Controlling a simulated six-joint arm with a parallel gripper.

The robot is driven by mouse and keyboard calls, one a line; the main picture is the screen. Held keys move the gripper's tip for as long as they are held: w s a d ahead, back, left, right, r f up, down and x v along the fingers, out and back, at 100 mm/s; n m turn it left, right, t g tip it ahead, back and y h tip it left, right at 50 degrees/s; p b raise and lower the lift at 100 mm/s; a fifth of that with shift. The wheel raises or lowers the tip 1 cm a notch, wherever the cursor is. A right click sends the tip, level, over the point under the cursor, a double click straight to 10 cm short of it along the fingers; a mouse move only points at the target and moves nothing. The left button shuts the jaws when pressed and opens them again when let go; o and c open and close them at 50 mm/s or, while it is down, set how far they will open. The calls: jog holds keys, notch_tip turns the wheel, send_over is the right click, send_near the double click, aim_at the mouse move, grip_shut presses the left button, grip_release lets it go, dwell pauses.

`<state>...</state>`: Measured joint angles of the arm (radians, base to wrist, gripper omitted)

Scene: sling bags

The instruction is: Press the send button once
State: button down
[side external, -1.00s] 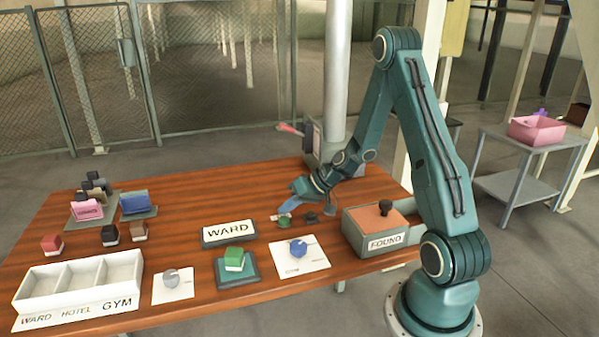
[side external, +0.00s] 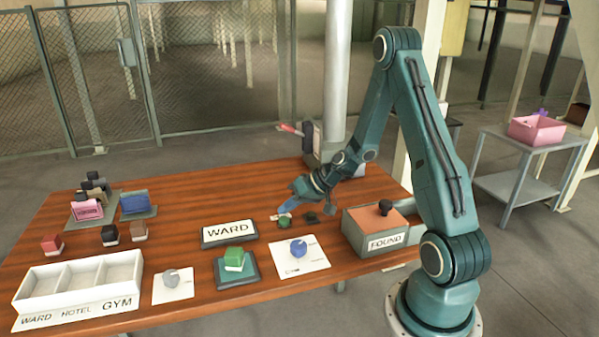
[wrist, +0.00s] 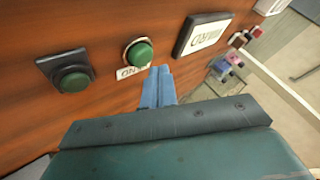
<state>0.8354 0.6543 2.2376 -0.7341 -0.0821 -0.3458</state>
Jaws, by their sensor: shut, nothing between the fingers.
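A round green button (wrist: 138,53) with a metal ring stands on the wooden table. A small white label (wrist: 132,72) beside it is partly hidden, and its lettering cannot be read in full. The button also shows in the side view (side external: 285,223). A second green button (wrist: 72,78) sits on a dark square base; that base shows in the side view as a dark patch (side external: 310,217). My gripper (wrist: 159,72) has its blue fingers shut and empty. The fingertips are close beside the ringed button; I cannot tell whether they touch it. My gripper (side external: 286,208) also shows low over the table.
A WARD sign (side external: 229,231) lies left of the buttons. A FOUND box (side external: 377,230) stands to the right. A green block (side external: 234,258) on a pad, a white card (side external: 305,265) with a blue knob, and a three-part white tray (side external: 80,283) are nearer the front.

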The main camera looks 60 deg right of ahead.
aim_at(288, 219)
jog(key=shift+f, duration=0.95)
dwell(1.2)
jog(key=shift+r, duration=0.95)
jog(key=shift+r, duration=0.15)
jog(key=shift+r, duration=2.35)
